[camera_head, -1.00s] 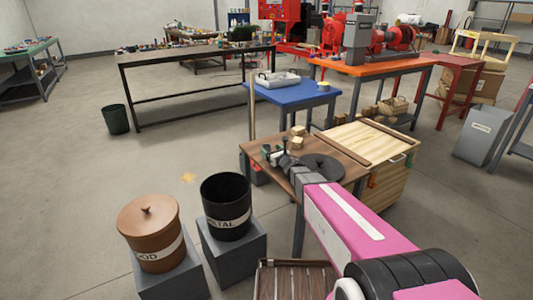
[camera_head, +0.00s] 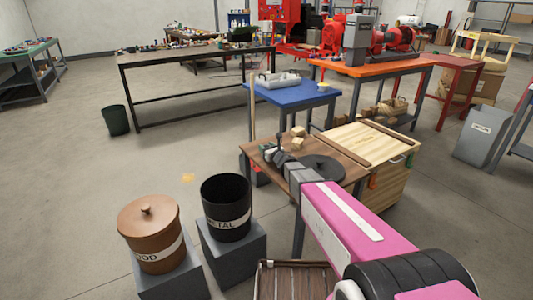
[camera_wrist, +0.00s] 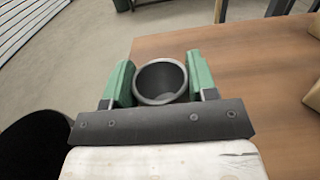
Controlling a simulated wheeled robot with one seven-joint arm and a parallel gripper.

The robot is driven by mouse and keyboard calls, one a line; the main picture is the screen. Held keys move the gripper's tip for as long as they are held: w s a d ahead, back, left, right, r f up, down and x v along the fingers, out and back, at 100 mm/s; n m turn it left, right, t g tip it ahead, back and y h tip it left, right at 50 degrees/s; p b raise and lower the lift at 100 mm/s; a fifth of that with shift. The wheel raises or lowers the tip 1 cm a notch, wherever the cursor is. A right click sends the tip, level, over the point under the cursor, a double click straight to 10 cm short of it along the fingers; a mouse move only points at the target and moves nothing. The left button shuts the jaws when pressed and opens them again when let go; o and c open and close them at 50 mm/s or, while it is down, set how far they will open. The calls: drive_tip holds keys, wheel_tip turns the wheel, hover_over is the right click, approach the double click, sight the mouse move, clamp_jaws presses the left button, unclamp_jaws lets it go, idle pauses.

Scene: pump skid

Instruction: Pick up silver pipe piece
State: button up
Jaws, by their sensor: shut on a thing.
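The silver pipe piece (camera_wrist: 160,81) stands between the green fingers of my gripper (camera_wrist: 160,84) in the wrist view, its round open mouth facing the camera. The fingers close on it from both sides. I cannot tell whether the pipe piece touches the tabletop.
Small wooden blocks (camera_head: 298,143) sit behind my gripper on the table. A black METAL bin (camera_head: 226,205) and a brown lidded bin (camera_head: 150,235) stand on grey pedestals at the lower left. Open floor lies left.

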drive_tip(key=shift+r, duration=0.1)
drive_tip(key=shift+r, duration=0.5)
drive_tip(key=s+a+r, duration=0.8)
drive_tip(key=r, duration=0.2)
drive_tip(key=shift+s, duration=0.3)
drive_tip(key=shift+f, duration=0.1)
